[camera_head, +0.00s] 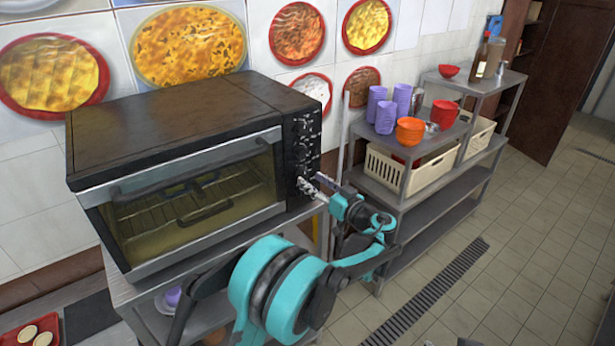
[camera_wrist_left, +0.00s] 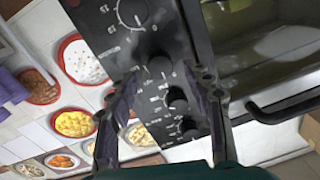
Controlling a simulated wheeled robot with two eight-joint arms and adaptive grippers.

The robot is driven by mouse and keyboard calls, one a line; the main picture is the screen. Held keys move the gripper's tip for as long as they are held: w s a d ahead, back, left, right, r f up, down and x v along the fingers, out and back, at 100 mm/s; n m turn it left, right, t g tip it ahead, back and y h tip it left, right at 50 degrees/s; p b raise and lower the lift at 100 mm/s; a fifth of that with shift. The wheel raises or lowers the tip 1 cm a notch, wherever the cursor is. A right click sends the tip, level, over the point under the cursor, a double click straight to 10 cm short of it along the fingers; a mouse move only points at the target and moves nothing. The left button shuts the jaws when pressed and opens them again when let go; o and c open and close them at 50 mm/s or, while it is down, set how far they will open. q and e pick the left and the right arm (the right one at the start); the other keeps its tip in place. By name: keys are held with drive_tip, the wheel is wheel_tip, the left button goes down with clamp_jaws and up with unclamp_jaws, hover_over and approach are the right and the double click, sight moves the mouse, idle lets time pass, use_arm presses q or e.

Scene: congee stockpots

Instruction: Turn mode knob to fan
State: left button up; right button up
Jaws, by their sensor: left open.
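The black toaster oven (camera_head: 165,150) stands on a metal table, with its control panel (camera_head: 302,140) at the right end of its front. In the left wrist view the panel holds several black round knobs in a row: a large-dial knob (camera_wrist_left: 132,12), a second knob (camera_wrist_left: 160,66), a third knob (camera_wrist_left: 177,98) and one more at the end (camera_wrist_left: 188,128). Their labels are too small to read, so I cannot tell which is the mode knob. My left gripper (camera_head: 314,185) is open in front of the lower panel. Its fingers (camera_wrist_left: 168,78) straddle the panel's middle knobs; contact is unclear. My right gripper is out of view.
A metal shelf (camera_head: 440,165) with purple cups (camera_head: 386,117), orange bowls (camera_head: 410,131) and a cream basket (camera_head: 384,165) stands to the right. Open tiled floor (camera_head: 520,260) lies beyond.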

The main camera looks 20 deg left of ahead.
sight(303, 174)
use_arm(q)
drive_tip(key=shift+x, duration=1.45)
drive_tip(key=c, duration=1.2)
drive_tip(key=shift+o, duration=0.2)
